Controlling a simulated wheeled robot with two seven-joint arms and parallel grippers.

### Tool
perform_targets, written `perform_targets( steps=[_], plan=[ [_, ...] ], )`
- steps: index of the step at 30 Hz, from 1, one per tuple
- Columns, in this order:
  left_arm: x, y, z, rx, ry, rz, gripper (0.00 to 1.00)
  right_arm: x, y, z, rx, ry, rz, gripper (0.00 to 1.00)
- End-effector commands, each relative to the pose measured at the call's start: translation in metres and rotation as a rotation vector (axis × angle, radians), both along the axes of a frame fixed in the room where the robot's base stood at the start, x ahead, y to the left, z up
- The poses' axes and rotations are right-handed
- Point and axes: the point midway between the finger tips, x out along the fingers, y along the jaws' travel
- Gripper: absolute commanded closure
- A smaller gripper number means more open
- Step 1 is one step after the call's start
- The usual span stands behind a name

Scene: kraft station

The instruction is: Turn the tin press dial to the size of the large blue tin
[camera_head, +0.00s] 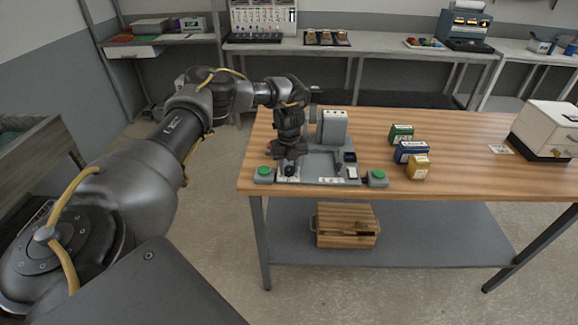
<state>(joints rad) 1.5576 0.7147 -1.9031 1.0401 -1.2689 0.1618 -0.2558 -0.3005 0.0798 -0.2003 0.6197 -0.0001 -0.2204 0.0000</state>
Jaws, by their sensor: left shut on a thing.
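The grey tin press (334,128) stands on the left part of the wooden table, its flat base toward me. My left gripper (289,160) points down at the left front of the press base. It is shut on the small dark dial (289,171), which it mostly hides, so the dial's setting cannot be read. The large blue tin (411,151) stands on the table right of the press, between a green tin (401,133) and a yellow tin (418,168). My right gripper is not in view.
Two green buttons on grey boxes, left (264,173) and right (377,177), flank the press near the table's front edge. A white machine (548,130) stands at the table's right end. A wooden crate (346,225) sits on the lower shelf.

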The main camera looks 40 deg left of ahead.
Motion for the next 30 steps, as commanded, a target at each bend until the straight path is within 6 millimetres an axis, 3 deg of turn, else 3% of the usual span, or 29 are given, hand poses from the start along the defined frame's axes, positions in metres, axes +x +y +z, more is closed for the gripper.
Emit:
perform_targets(
  steps=[30],
  plan=[
    [0.000,0.000,0.002,0.001,0.001,0.836,0.89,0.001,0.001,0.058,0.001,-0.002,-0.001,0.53]
  ],
)
